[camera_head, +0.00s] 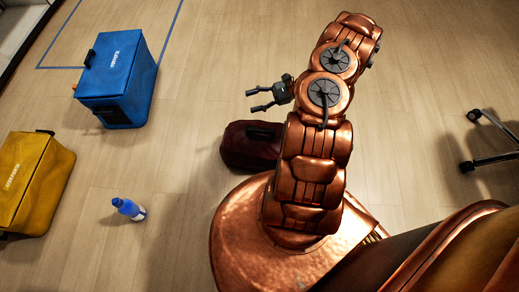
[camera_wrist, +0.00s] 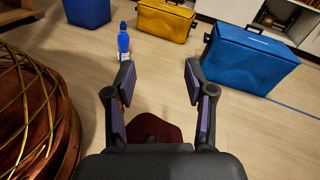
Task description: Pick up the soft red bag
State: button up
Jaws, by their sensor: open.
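The soft red bag (camera_head: 244,148) is dark red and lies on the floor close to my base in the head view, partly hidden behind my arm. In the wrist view the red bag (camera_wrist: 152,130) shows low between and beyond my fingers, its lower part hidden by my gripper's body. My gripper (camera_head: 255,99) is open and empty, above the floor and up from the bag in the head view. In the wrist view my gripper (camera_wrist: 158,78) has its two fingers spread wide, not touching the bag.
A blue box-shaped bag (camera_head: 117,75) and a yellow one (camera_head: 32,180) stand on the left. A blue bottle (camera_head: 129,208) stands upright on the floor between them and my base. Wheeled chair legs (camera_head: 488,158) show at right. The floor between the bags and my gripper is clear.

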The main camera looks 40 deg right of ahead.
aim_at(260, 129)
jog(key=s+d+f+m+t+h+b, duration=0.1)
jog(key=s+d+f+m+t+b, duration=0.1)
jog(key=f, duration=0.4)
jog(key=s+d+f+m+t+h+b, duration=0.1)
jog(key=s+d+f+m+t, duration=0.1)
jog(key=f, duration=0.5)
jog(key=s+d+f+m+t+h+b, duration=0.1)
jog(key=s+d+f+m+t+b, duration=0.1)
jog(key=f, duration=0.5)
jog(key=shift+s+d+m+b, duration=0.25)
jog(key=shift+d+m+b, duration=0.1)
jog(key=shift+d+m, duration=0.15)
jog(key=shift+r+b+x, duration=0.2)
jog(key=shift+b+x, duration=0.55)
jog(key=shift+x, duration=1.2)
jog(key=shift+r+b+x, duration=0.15)
jog(key=shift+b+x, duration=0.6)
jog(key=shift+x, duration=1.2)
jog(key=shift+c, duration=0.3)
grip_shut()
